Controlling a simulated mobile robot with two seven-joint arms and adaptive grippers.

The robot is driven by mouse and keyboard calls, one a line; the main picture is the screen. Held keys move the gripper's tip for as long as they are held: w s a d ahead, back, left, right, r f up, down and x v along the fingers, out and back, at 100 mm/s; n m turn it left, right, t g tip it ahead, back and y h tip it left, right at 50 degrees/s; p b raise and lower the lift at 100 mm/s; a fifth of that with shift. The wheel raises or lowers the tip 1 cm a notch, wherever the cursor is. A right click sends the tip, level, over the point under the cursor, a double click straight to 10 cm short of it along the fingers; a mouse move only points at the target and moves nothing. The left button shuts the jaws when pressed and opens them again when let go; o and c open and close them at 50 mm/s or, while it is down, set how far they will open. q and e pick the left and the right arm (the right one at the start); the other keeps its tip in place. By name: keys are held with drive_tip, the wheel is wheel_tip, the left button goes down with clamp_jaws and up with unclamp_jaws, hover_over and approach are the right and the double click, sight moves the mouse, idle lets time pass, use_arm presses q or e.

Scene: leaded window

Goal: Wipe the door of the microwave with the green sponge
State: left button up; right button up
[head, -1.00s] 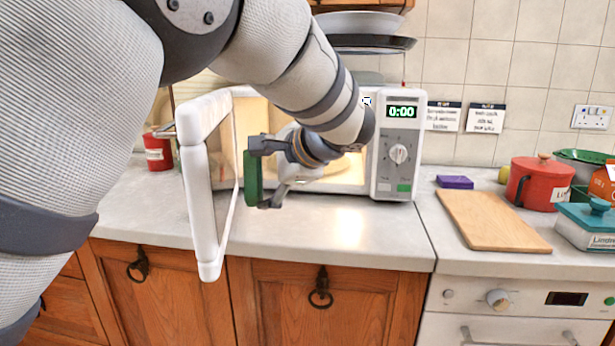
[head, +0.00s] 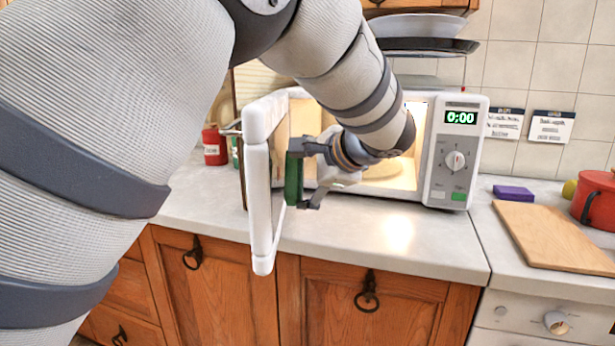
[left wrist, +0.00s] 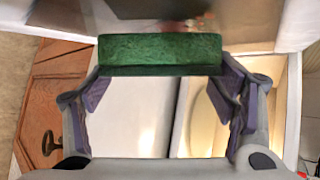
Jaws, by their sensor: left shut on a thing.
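The white microwave (head: 438,190) stands on the counter with its door (head: 259,200) swung open toward me at the left. My left gripper (head: 300,176) is shut on the green sponge (head: 293,181), held upright beside the inner face of the door. In the left wrist view the sponge (left wrist: 160,50) lies across both fingers (left wrist: 160,84), its far side close to the glossy door panel (left wrist: 140,14). I cannot tell whether it touches the panel. My arm hides part of the microwave's lit inside. My right gripper is not in view.
A red canister (head: 214,148) stands behind the door at the left. A wooden board (head: 550,236), a purple block (head: 513,193) and a red pot (head: 597,198) are at the right. Plates rest on a rack above the microwave. The counter front (head: 390,245) is clear.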

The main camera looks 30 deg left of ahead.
sight(287, 173)
use_arm(q)
drive_tip(key=shift+s+a, duration=0.55)
drive_tip(key=shift+a, duration=0.4)
drive_tip(key=shift+s+a, duration=0.5)
drive_tip(key=shift+a, duration=0.4)
idle(0.3)
